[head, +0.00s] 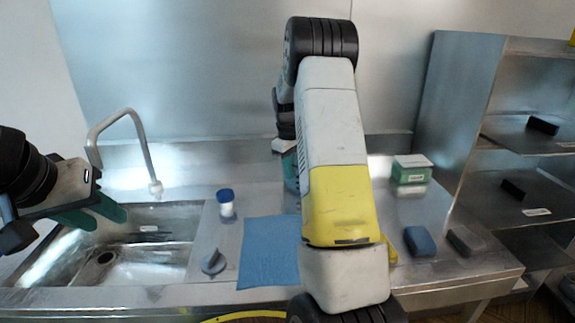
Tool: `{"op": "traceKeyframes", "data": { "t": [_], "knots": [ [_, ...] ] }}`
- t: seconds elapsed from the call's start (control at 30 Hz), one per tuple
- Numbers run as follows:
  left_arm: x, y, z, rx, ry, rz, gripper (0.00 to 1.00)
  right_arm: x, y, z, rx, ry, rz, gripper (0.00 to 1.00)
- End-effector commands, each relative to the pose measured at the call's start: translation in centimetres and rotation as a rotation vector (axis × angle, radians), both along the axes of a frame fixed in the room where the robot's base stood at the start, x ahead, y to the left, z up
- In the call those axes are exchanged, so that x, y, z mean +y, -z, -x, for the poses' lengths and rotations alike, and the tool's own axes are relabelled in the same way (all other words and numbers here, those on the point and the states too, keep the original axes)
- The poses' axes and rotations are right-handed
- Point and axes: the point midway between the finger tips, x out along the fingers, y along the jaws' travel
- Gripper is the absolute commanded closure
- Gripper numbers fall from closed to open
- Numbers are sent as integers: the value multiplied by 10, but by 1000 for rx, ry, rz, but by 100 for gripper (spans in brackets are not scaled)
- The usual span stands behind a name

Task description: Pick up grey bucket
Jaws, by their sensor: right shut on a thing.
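I cannot make out a grey bucket in the head view. My right arm reaches up the middle of the picture and covers part of the counter.
The steel sink (185,262) and its tap (146,160) are at left. A blue-capped jar (226,206), a grey knob-like thing (213,262) and a blue cloth (268,255) lie mid-counter. A green box (411,173), blue sponge (420,241) and dark block (466,240) are right, beside shelves (530,140).

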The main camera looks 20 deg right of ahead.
Motion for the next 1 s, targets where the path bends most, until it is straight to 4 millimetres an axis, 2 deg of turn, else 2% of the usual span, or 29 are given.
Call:
{"op": "traceKeyframes", "data": {
  "t": [0.77, 1.0],
  "knots": [
    [0, 0, 0, 0, 0, 0, 64, 0, -2, 0, -1, 0, 0, 100],
    [0, 0, 0, 0, 0, 0, 64, 0, -20, -1, -4, 0, 0, 100]
  ]
}}
